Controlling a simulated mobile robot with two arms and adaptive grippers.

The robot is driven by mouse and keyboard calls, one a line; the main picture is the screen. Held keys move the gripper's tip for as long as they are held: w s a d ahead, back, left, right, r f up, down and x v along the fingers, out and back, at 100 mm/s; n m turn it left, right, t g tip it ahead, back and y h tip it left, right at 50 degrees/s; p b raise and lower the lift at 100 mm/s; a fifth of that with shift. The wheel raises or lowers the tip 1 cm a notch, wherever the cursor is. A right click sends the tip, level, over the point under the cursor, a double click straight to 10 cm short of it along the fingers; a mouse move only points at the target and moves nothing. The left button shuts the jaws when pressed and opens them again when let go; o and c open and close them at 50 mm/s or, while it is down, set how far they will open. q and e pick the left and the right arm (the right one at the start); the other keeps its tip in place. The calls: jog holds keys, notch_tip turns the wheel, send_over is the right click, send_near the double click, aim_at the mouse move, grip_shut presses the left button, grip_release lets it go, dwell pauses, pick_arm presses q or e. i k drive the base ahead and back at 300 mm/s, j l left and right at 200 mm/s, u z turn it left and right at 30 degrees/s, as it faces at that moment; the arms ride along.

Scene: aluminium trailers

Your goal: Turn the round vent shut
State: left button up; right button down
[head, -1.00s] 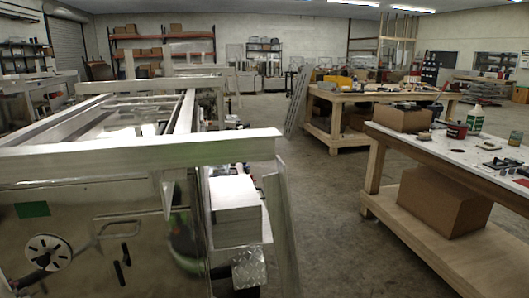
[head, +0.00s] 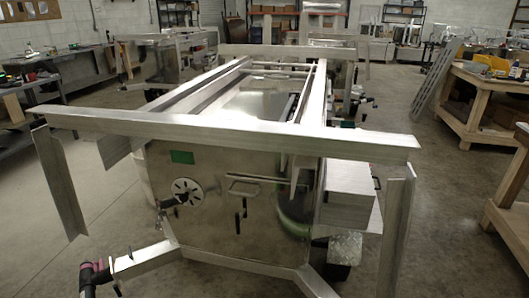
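The round vent (head: 186,190) is a pale disc with dark slots around its middle. It sits on the left part of the shiny metal front panel (head: 220,215) of the aluminium trailer, below a green label (head: 182,157). A dark piece covers part of its centre and lower left; I cannot tell whether it belongs to the vent. The slots look at least partly open, but the vent is small in view. Neither of my grippers can be made out in the head view.
The trailer's long crossbar (head: 230,132) runs above the panel, with posts hanging at both ends. A low frame bar (head: 140,262) juts toward me, with a black and pink fitting (head: 95,278) at its end. A metal handle (head: 258,187) is right of the vent. Floor is free at left.

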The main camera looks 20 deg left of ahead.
aim_at(186, 191)
jog(key=u, duration=1.35)
